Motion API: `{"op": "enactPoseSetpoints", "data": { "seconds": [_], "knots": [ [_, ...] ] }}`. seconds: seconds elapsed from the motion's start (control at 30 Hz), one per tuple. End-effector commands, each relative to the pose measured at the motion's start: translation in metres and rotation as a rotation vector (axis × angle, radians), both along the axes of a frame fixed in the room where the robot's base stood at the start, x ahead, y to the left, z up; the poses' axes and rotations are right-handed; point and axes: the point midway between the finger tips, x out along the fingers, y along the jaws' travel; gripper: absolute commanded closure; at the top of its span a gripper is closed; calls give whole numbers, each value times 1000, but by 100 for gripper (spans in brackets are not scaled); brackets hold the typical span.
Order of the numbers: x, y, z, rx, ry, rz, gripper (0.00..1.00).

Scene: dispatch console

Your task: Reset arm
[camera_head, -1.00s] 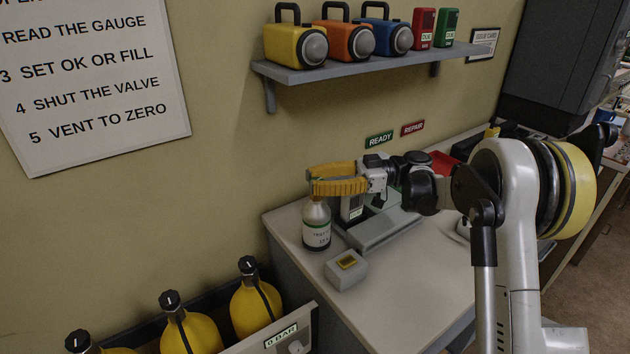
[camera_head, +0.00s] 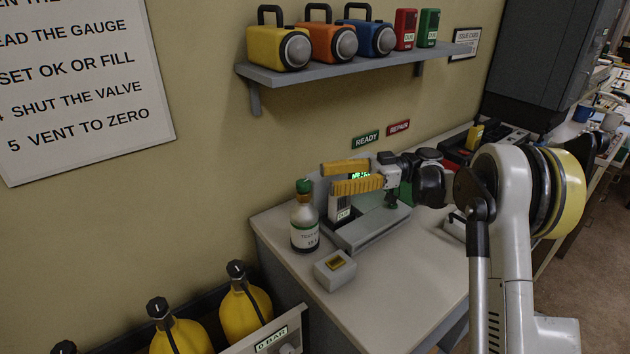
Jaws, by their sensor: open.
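My gripper (camera_head: 338,178) has yellow-orange fingers, spread apart and pointing left above the grey counter (camera_head: 385,305). Nothing is between the fingertips. My white arm reaches in from the right. A bottle with a green cap and a white label (camera_head: 304,226) stands upright on the counter, just left of the fingertips and apart from them. Behind and below the gripper is a grey bench device (camera_head: 372,229) with a small lit green display; my gripper hides part of it.
A wall shelf (camera_head: 330,72) holds yellow, orange and blue lamps and red and green handheld units. READY (camera_head: 366,140) and REPAIR (camera_head: 398,128) signs are on the wall. Yellow cylinders (camera_head: 245,310) stand in a rack at lower left. The counter front is clear.

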Motion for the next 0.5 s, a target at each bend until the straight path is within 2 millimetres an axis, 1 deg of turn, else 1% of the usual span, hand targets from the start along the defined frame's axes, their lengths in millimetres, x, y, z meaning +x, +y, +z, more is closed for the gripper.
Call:
{"op": "enactPoseSetpoints", "data": {
  "seconds": [0.1, 0.33, 0.43, 0.5],
  "knots": [
    [1, -6, 0, 0, 0, 0, 46],
    [1, -6, 0, 0, 0, 0, 46],
    [0, -4, 3, -15, 15, -6, 46],
    [-3, 2, 8, -56, 56, -26, 46]
  ]
}}
